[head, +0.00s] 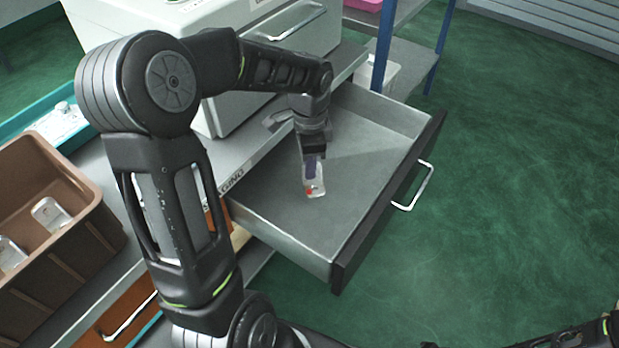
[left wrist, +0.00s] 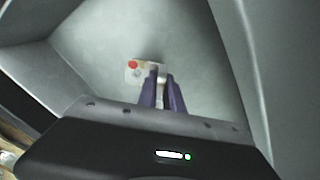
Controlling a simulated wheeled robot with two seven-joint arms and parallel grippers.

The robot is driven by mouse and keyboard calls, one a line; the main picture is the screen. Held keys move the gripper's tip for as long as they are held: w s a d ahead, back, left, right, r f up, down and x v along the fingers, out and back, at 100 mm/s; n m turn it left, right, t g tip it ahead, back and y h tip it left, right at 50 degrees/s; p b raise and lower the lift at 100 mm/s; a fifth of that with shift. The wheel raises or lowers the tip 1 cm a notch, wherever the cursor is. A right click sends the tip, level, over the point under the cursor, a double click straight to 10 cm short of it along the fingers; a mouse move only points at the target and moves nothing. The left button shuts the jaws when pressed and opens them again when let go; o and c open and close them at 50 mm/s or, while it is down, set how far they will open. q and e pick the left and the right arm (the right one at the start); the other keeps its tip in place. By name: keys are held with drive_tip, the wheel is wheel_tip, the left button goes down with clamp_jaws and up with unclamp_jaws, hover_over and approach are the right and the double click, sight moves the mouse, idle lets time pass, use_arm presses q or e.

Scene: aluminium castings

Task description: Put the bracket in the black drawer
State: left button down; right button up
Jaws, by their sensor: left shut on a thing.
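The black drawer (head: 372,228) is pulled open; it has a black front and a grey inside. My left gripper (head: 312,172) reaches down into the drawer area and is shut on the bracket (head: 316,190), a small light metal piece with a red spot. In the left wrist view, the purple fingers of the left gripper (left wrist: 162,88) close on the bracket (left wrist: 136,74), with the grey drawer floor behind it. I cannot tell whether the bracket touches the floor. My right gripper is out of view.
A brown bin (head: 65,245) with more light castings stands at the left. A grey-white machine (head: 215,55) stands on the bench behind the drawer. An orange drawer (head: 118,312) is lower left. Green floor (head: 500,200) is clear on the right. A blue-posted shelf (head: 384,40) stands behind.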

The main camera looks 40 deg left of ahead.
use_arm(q)
drive_tip(key=shift+f+b, duration=0.4)
drive_tip(key=shift+f, duration=2.1)
drive_tip(key=shift+f, duration=0.1)
drive_tip(key=c, duration=1.5)
unclamp_jaws()
wheel_tip(320, 180, up, 12)
drive_tip(key=shift+r+p, duration=0.1)
drive_tip(key=shift+p, duration=0.85)
